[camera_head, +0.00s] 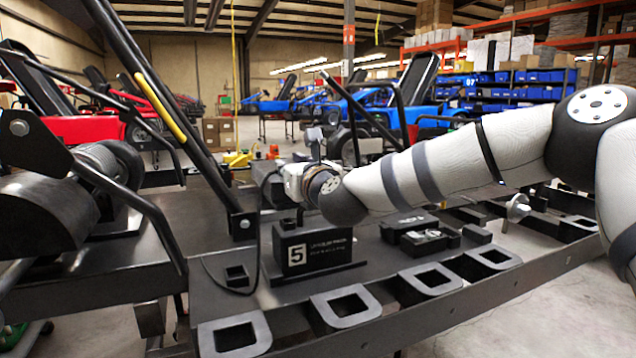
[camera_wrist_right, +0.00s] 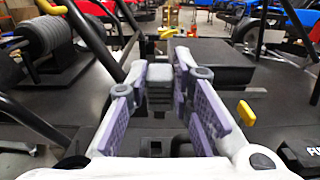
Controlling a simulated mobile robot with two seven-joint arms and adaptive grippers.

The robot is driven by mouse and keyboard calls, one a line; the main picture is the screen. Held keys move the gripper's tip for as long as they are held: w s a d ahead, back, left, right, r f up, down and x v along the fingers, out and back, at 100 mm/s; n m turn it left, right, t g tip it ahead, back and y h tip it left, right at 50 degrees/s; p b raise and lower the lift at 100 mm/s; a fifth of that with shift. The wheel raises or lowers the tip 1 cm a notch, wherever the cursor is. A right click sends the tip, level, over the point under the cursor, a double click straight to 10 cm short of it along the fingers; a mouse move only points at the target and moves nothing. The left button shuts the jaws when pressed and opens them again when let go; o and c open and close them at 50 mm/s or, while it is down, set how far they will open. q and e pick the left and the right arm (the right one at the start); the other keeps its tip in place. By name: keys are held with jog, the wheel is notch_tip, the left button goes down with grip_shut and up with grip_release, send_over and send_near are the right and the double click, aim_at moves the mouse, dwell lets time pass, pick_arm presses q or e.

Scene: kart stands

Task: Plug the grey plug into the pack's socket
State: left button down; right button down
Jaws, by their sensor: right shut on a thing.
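My right gripper (camera_head: 287,180) reaches in from the right, above the dark kart deck behind the black number 5 sign. In the right wrist view its purple-padded fingers (camera_wrist_right: 160,78) are closed on a ribbed grey block, the grey plug (camera_wrist_right: 159,98), held between the pads. A black box, seemingly the pack (camera_wrist_right: 210,62), stands beyond the fingers to the right; in the head view it is partly hidden behind my gripper (camera_head: 268,178). I cannot make out its socket, nor whether the plug touches it. My left gripper is out of view.
The number 5 sign (camera_head: 312,252) stands at the deck's front, with a small black holder (camera_head: 237,276) and a cable left of it. Dark boxes (camera_head: 425,240) lie to the right. Black frame tubes (camera_head: 165,95) rise on the left. Open-topped brackets (camera_head: 235,336) line the front edge.

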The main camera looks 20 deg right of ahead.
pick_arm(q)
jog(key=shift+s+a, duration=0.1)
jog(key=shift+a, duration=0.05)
pick_arm(e)
jog(key=shift+s+a+r, duration=0.1)
jog(key=shift+a+r, duration=0.1)
jog(key=shift+a, duration=0.1)
